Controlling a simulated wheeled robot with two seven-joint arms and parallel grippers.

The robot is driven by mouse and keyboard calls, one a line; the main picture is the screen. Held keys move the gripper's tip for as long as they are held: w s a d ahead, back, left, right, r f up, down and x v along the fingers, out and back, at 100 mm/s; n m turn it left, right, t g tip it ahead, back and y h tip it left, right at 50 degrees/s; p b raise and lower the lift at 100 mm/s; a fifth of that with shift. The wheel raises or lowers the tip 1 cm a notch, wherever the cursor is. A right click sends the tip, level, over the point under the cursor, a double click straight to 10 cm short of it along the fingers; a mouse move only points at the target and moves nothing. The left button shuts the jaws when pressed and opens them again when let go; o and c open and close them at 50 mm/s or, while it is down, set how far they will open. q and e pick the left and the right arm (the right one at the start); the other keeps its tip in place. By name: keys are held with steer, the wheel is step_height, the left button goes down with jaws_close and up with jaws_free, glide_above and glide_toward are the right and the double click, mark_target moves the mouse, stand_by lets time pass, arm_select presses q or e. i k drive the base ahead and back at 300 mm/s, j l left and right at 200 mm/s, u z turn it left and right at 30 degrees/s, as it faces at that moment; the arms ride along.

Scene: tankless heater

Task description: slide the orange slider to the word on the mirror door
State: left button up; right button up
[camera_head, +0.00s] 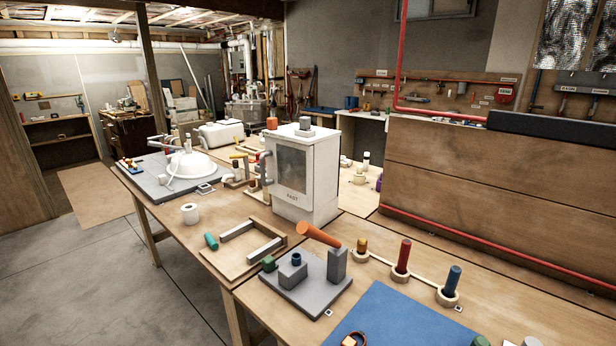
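A white cabinet (325,175) stands on the wooden table near the middle, with a dark, mirror-like door panel (291,168) and a grey handle on its left. A short dark word, which looks like "FAST" or "EAST", is printed below the panel; it is too small to read surely. A small orange piece (271,123) sits at the top left of the cabinet. A larger orange bar (318,235) leans tilted by a grey post on a grey base (308,296) in front. I cannot tell which orange piece is the slider. Neither gripper is in view.
A wooden tray (232,268) with grey bars lies left of the grey base. Pegs in round holders, including a red one (403,256) and a blue one (453,281), stand at right. A blue mat (385,318) lies in front. A white roll (190,214) stands at left.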

mark_target(272, 122)
steer(key=z, duration=0.4)
steer(key=j+z, duration=0.8)
steer(key=z, duration=0.15)
steer(key=j+z, duration=0.5)
steer(key=k+l, duration=0.05)
steer(key=l, duration=0.05)
